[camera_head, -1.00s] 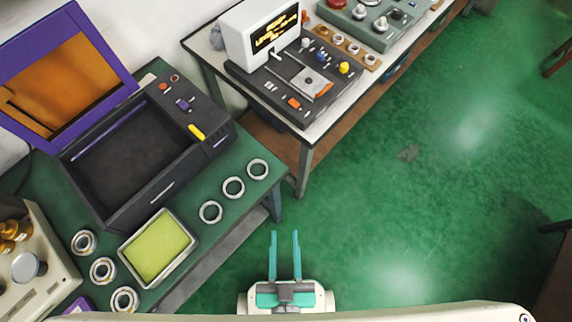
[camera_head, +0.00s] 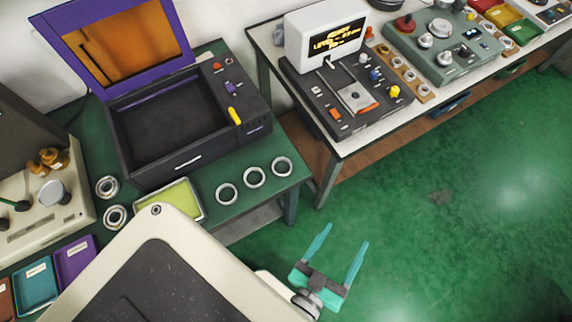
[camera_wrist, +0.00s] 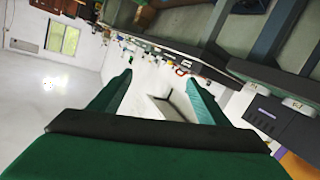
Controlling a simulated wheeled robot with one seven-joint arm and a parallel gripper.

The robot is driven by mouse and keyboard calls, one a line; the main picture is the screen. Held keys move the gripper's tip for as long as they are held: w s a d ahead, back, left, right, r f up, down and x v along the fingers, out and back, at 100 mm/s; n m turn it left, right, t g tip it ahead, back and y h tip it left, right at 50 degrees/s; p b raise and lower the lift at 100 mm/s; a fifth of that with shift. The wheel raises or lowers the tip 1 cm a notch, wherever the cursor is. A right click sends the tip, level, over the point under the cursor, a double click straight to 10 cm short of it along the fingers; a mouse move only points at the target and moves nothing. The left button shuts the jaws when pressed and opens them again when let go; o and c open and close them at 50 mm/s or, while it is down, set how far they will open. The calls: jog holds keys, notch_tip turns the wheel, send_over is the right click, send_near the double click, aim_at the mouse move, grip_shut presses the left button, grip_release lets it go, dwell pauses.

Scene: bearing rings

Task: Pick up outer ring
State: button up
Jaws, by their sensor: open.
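Three plain metal rings, which look like outer rings, lie in a row on the green table near its right edge: a left ring (camera_head: 227,194), a middle ring (camera_head: 254,177) and a right ring (camera_head: 282,167). Two thicker rings, an upper one (camera_head: 107,187) and a lower one (camera_head: 116,217), lie left of the yellow-green tray. My gripper (camera_head: 343,234) is open and empty over the green floor, right of the table and apart from the rings. Its spread fingers (camera_wrist: 160,90) also show in the wrist view, with nothing between them.
A dark machine with a raised purple-framed lid (camera_head: 120,48) stands behind the rings. The yellow-green tray (camera_head: 180,196) is partly hidden by my body. A white-topped bench (camera_head: 350,147) with a screen stands to the right. Floor near my gripper is clear.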

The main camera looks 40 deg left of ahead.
jog(key=w+d+r+n+t, duration=0.1)
jog(key=w+r+n, duration=0.15)
jog(key=w, duration=0.35)
jog(key=w+d+r+n+t+h, duration=0.1)
jog(key=w+r, duration=0.3)
jog(key=w, duration=0.2)
jog(key=w+d+r+n+t, duration=0.1)
jog(key=w+d+r+n, duration=0.15)
jog(key=w, duration=0.45)
jog(key=w+d+r+m+g+h, duration=0.1)
jog(key=w+d+r+m+h, duration=0.1)
jog(key=w+r+m+h, duration=0.6)
jog(key=w+d+r+m+g+h, duration=0.2)
jog(key=w+r+h, duration=0.2)
jog(key=r, duration=0.8)
jog(key=g+y, duration=1.2)
jog(key=g, duration=0.4)
send_over(282, 166)
jog(key=f, duration=2.6)
jog(key=shift+d+f, duration=0.1)
jog(key=shift+d, duration=0.1)
jog(key=shift+a+f, duration=0.2)
jog(key=shift+f, duration=3)
